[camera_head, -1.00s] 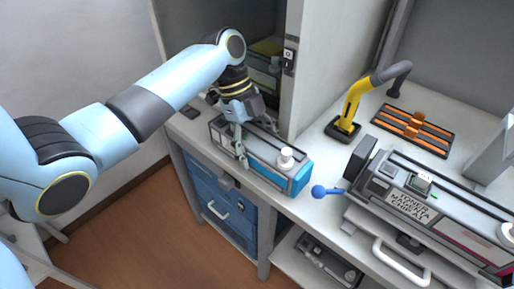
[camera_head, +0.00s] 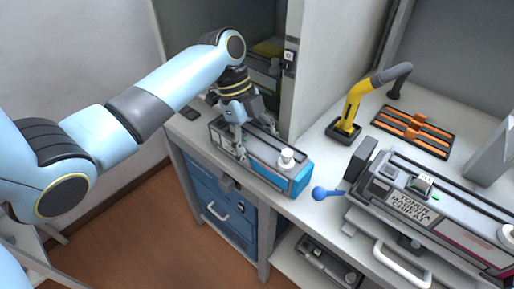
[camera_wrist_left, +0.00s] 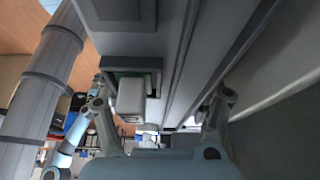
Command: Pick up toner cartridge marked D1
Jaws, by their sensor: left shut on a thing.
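A grey toner cartridge with a blue end and a white knob (camera_head: 268,165) lies on the counter in the head view, and its marking cannot be read. My left gripper (camera_head: 256,137) reaches down over its far left part, fingers on either side of its body, shut on it. In the left wrist view the two fingers (camera_wrist_left: 160,112) straddle the grey cartridge body (camera_wrist_left: 185,50), which fills the upper middle. The cartridge appears to rest on the counter. My right gripper is in neither view.
A larger labelled grey unit (camera_head: 425,210) stands on the right. A blue-handled item (camera_head: 322,193) lies between. A yellow and grey tool (camera_head: 355,105) and an orange-barred rack (camera_head: 412,131) are behind. A cabinet wall (camera_head: 310,70) rises close behind the cartridge. Blue drawers (camera_head: 215,195) are below.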

